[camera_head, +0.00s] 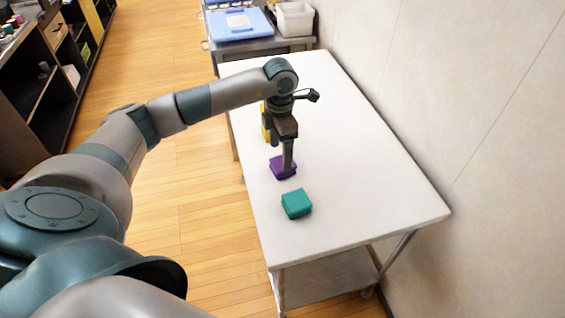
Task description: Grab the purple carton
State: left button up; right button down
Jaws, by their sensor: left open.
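The purple carton (279,171) lies on the white table near its left edge. My left gripper (287,168) points down right at the purple carton, and its finger covers part of the carton's right side. The jaws are open; whether a finger touches the carton cannot be told from this view. My right gripper is not in view.
A teal carton (296,204) lies on the white table (370,205) nearer to me. A yellow object (266,122) stands behind my gripper, partly hidden. A wall (480,90) runs along the table's right side. Blue trays (238,27) and a white bin (294,19) stand beyond the far end.

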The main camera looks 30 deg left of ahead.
aim_at(275, 165)
pick_arm(q)
jog(key=shift+f, duration=0.25)
jog(key=shift+w+d+f+p, duration=0.1)
jog(key=shift+f+p, duration=0.55)
jog(key=shift+p, duration=0.1)
jog(key=f, duration=0.1)
jog(key=f+p, duration=0.1)
jog(key=f, duration=0.1)
jog(key=shift+w+p, duration=0.2)
jog(key=shift+p, duration=0.1)
jog(key=shift+f, duration=0.45)
jog(key=c, duration=1.1)
jog(key=shift+c, duration=0.2)
